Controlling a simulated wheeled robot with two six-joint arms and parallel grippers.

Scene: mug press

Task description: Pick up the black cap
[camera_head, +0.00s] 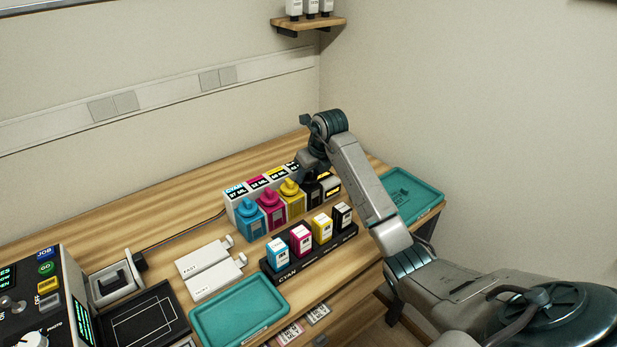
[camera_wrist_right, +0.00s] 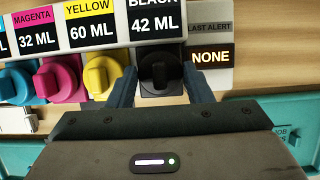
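The black cap (camera_wrist_right: 159,71) sits on the black bottle under the "BLACK 42 ML" label in the right wrist view. My right gripper (camera_wrist_right: 161,88) is open, one finger on each side of the cap, with gaps visible. In the head view my right gripper (camera_head: 312,172) is over the black bottle (camera_head: 312,194) and hides most of its cap. I cannot tell how deep the fingers reach. My left gripper is in neither view.
Yellow (camera_head: 290,188), magenta (camera_head: 269,198) and cyan (camera_head: 248,209) capped bottles stand left of the black one. A cartridge rack (camera_head: 287,276) is in front. Teal trays lie at right (camera_head: 427,194) and front (camera_head: 206,322). The control box (camera_head: 62,262) is at left.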

